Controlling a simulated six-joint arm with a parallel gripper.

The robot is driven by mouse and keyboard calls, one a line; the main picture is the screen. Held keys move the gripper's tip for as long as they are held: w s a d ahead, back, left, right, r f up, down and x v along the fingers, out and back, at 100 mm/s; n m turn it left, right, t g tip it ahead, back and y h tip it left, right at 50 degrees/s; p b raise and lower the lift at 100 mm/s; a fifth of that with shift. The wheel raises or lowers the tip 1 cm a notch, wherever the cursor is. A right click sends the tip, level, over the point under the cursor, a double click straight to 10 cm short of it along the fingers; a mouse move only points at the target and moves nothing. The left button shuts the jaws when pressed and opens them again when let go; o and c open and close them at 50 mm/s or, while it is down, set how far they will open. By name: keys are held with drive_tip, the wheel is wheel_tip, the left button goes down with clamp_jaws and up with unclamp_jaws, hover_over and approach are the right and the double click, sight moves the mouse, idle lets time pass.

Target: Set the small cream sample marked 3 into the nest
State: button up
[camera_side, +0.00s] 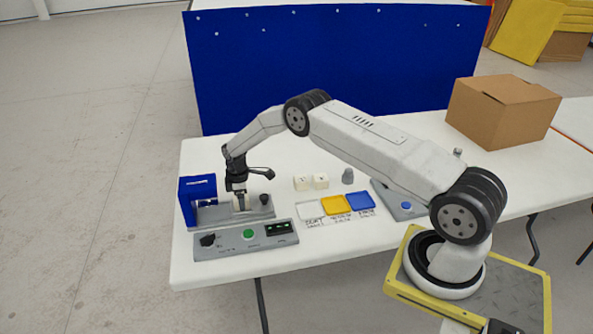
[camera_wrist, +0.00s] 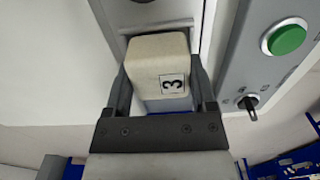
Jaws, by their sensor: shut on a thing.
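The small cream sample marked 3 (camera_wrist: 158,58) is a block with a black 3 on a white label, large in the wrist view. My gripper (camera_wrist: 162,85) is shut on it, with one dark finger on each side. In the side view my gripper (camera_side: 238,192) points down over the grey base of the blue press fixture (camera_side: 198,188), with the sample (camera_side: 239,204) at its fingertips, low over the base. The nest is not clearly seen. Whether the sample touches the base or is apart from it, I cannot tell.
A control panel (camera_side: 225,242) with a green button lies in front of the fixture. A dark knob (camera_side: 264,199) stands right of my gripper. Two cream blocks (camera_side: 311,182), a grey weight (camera_side: 347,176) and white, yellow and blue trays (camera_side: 335,205) lie further right.

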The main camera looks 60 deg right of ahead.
idle(0.3)
drive_tip(key=o, duration=1.1)
drive_tip(key=shift+r, duration=0.1)
drive_tip(key=shift+r, duration=3.75)
drive_tip(key=shift+r, duration=0.1)
